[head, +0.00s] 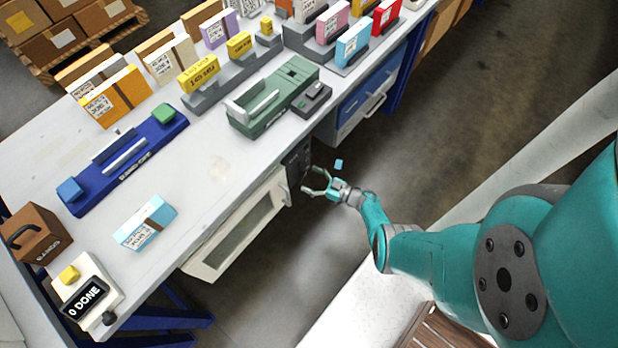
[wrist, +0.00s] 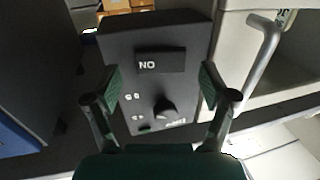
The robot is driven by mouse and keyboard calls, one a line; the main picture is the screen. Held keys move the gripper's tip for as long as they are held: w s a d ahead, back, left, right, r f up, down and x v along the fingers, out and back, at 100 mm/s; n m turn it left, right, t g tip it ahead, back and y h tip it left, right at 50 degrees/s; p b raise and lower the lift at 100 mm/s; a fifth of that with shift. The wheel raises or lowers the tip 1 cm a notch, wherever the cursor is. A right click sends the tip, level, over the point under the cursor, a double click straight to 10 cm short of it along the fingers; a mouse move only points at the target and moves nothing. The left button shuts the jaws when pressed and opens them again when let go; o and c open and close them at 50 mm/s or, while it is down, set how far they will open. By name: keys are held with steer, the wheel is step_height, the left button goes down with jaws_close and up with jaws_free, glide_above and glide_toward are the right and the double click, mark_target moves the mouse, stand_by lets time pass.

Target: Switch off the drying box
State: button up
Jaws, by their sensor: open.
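The drying box (head: 208,264) is a cream box with a windowed door, mounted under the table edge. Its dark control panel (head: 296,161) is at its right end. In the wrist view the panel (wrist: 118,40) fills the middle. It carries a display (wrist: 161,62) reading "NO", which is ON upside down, and a black knob (wrist: 165,108) below, with small markings beside it. My gripper (head: 309,180) is open and empty in front of the panel. In the wrist view its fingertips (wrist: 159,86) stand either side of the display and knob; contact is not clear.
The door handle (wrist: 264,65) sticks out to the right of the panel in the wrist view. A blue drawer (head: 362,103) hangs under the table further along. The table (head: 200,185) above holds a green device (head: 270,100), a blue device (head: 122,163) and several boxes. Floor around my gripper looks clear.

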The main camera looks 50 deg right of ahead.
steer(key=v, duration=0.6)
steer(key=shift+s, duration=0.2)
stand_by(0.4)
steer(key=s+a+r+m+t+h, duration=0.1)
steer(key=s+a+r+h, duration=0.3)
steer(key=a, duration=0.5)
steer(key=s+a+r+h, duration=0.1)
steer(key=s+a+r, duration=0.35)
steer(key=a, duration=0.45)
steer(key=s+a+r+g, duration=0.1)
steer(key=s+a+r, duration=0.1)
steer(key=s+r, duration=0.3)
steer(key=s+a+r+m+g, duration=0.1)
steer(key=s+r, duration=0.5)
steer(key=r, duration=0.8)
steer(key=s+a+r+m+g, duration=0.1)
steer(key=s+a+r, duration=0.2)
steer(key=r, duration=0.6)
steer(key=shift+s+a+r+g, duration=0.2)
steer(key=shift+s+r+g, duration=0.15)
steer(key=shift+s, duration=0.8)
